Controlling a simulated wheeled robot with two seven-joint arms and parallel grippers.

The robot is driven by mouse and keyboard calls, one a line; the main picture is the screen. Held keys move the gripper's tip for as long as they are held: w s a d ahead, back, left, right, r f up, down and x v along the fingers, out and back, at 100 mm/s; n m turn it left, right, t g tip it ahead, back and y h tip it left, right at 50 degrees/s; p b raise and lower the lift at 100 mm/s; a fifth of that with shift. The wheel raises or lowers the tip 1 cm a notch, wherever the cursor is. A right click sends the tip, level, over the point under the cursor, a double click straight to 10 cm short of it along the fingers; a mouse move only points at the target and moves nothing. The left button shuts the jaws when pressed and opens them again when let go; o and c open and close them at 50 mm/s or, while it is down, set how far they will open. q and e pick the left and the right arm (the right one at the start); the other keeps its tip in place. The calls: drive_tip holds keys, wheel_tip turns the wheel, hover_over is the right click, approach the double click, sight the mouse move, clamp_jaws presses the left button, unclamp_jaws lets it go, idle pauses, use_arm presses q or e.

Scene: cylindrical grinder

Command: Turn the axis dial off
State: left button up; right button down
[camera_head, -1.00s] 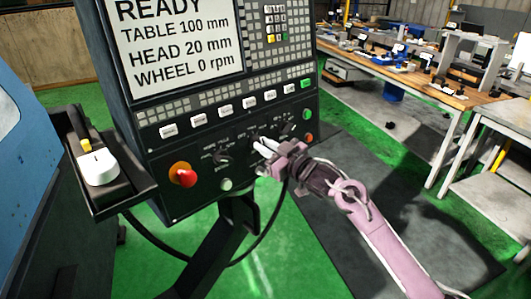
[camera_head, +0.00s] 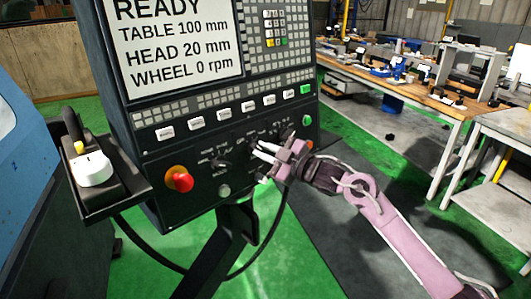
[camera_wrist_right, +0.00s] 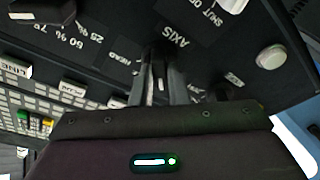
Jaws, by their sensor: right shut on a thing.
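The axis dial (camera_wrist_right: 156,50) is a dark knob on the black control panel, beside the label AXIS in the right wrist view. My right gripper (camera_wrist_right: 160,78) is shut on it, with one finger on each side of the knob. In the head view my right gripper (camera_head: 262,152) is at the lower right part of the panel, where its fingers and hand hide most of the dial. The dial's pointer setting cannot be read. My left gripper is not in view.
Another dark dial (camera_head: 219,160) and a red emergency button (camera_head: 182,181) sit left of the gripper. A pale round button (camera_wrist_right: 270,57) is near the axis dial. A screen (camera_head: 180,45) reads READY. Workbenches (camera_head: 440,100) stand at the right.

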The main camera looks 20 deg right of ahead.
drive_tip(key=c, duration=1.4)
unclamp_jaws()
drive_tip(key=shift+s+d+f, duration=0.1)
drive_tip(key=shift+s+d, duration=0.05)
drive_tip(key=shift+s, duration=0.1)
drive_tip(key=b+v, duration=0.2)
drive_tip(key=v, duration=0.5)
drive_tip(key=shift+b, duration=0.3)
